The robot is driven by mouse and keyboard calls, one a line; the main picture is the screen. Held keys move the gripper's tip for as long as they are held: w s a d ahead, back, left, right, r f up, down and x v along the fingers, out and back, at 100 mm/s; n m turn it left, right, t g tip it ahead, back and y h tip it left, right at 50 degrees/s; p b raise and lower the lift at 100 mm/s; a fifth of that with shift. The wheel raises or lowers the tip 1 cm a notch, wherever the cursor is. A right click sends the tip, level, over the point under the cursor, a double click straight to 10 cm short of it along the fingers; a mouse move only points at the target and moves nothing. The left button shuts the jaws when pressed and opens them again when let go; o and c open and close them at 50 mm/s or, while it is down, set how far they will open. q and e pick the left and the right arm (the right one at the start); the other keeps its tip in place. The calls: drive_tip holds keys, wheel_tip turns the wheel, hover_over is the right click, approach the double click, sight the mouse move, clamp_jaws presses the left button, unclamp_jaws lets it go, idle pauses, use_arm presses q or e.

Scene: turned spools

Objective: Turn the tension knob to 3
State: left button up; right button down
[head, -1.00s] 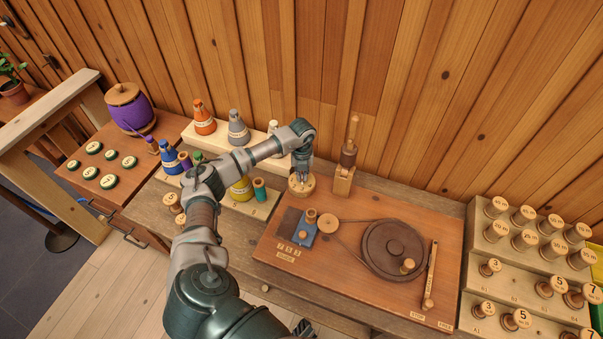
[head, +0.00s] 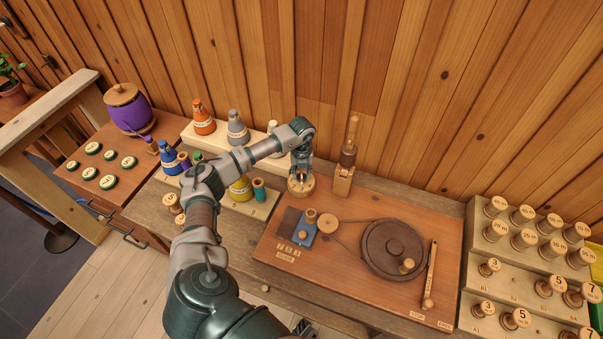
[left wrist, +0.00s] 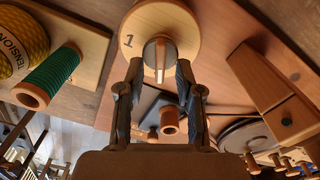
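The tension knob shows in the left wrist view as a dark round grip (left wrist: 160,60) with a pale pointer bar, on a round wooden dial (left wrist: 160,22). A "1" is readable on the dial's left; other numbers are hidden or out of frame. In the head view the dial (head: 301,186) stands at the board's back left corner. My left gripper (head: 301,176) is over it, pointing down. In the left wrist view its two fingers (left wrist: 159,75) stand apart on either side of the knob, with small gaps visible.
A wooden post (head: 344,176) stands close right of the dial. A blue guide block (head: 304,232), a dark wheel (head: 393,247) and a lever (head: 430,275) are on the board (head: 340,285). Thread cones and a teal spool (head: 259,190) stand left. A spool rack (head: 500,258) stands right.

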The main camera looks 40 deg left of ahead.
sight(301, 175)
use_arm(q)
wheel_tip(301, 175, up, 12)
drive_tip(key=shift+f, duration=0.25)
drive_tip(key=shift+a+f, duration=0.1)
idle(0.5)
